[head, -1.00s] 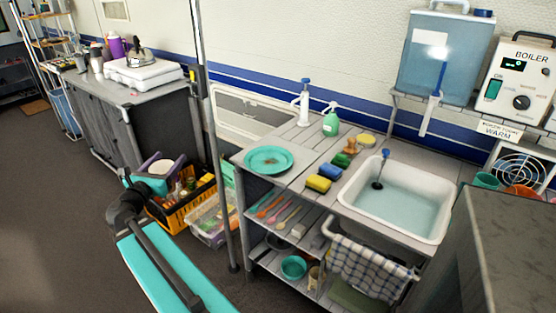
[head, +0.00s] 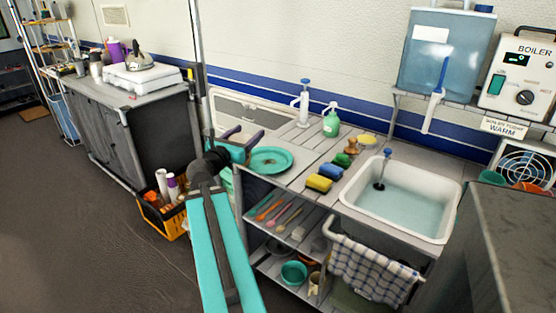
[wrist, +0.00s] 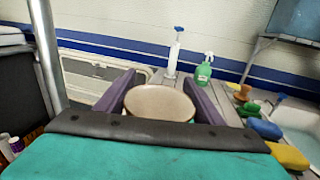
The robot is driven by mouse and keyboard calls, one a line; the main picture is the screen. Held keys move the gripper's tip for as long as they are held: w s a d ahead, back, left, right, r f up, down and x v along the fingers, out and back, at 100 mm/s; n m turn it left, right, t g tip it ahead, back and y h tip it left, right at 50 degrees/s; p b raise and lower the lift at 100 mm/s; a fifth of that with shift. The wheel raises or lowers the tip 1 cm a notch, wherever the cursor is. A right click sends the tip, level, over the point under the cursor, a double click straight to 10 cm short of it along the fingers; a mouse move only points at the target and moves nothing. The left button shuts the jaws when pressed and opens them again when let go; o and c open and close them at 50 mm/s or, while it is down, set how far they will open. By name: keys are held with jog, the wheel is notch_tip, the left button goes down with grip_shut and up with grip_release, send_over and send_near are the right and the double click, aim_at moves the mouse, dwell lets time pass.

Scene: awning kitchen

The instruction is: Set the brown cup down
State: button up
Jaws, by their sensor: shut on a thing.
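The brown cup (wrist: 160,103) shows in the wrist view as a pale beige-brown round end with a darker rim, held between the two purple fingers of my gripper (wrist: 160,88). In the head view my gripper (head: 244,136) is over the left end of the grey slatted counter (head: 290,175), just behind and left of the teal plate (head: 271,160). There the cup cannot be made out clearly. The gap between the cup and the counter is hidden by my gripper.
A white pump bottle (head: 304,103) and a green spray bottle (head: 331,124) stand at the counter's back. Another cup (head: 314,283) is on the lower shelf. A pole (wrist: 47,60) stands left. Some slatted counter behind the plate is free.

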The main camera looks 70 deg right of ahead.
jog(key=s+d+r+m+g+b, duration=0.1)
jog(key=s+d, duration=0.2)
jog(key=s, duration=0.6)
jog(key=s+d+r+m+g+b, duration=0.1)
jog(key=s+d, duration=0.3)
jog(key=s, duration=0.5)
jog(key=shift+s+d+g+y, duration=0.15)
jog(key=shift+g+y, duration=0.15)
jog(key=shift+g, duration=0.5)
jog(key=shift+d+r, duration=0.1)
jog(key=shift+d, duration=0.05)
jog(key=w+d+f+p, duration=0.1)
jog(key=w+d+p, duration=0.3)
jog(key=w+d, duration=0.7)
jog(key=shift+d+f, duration=0.2)
jog(key=shift+f, duration=0.15)
jog(key=shift+f, duration=1.75)
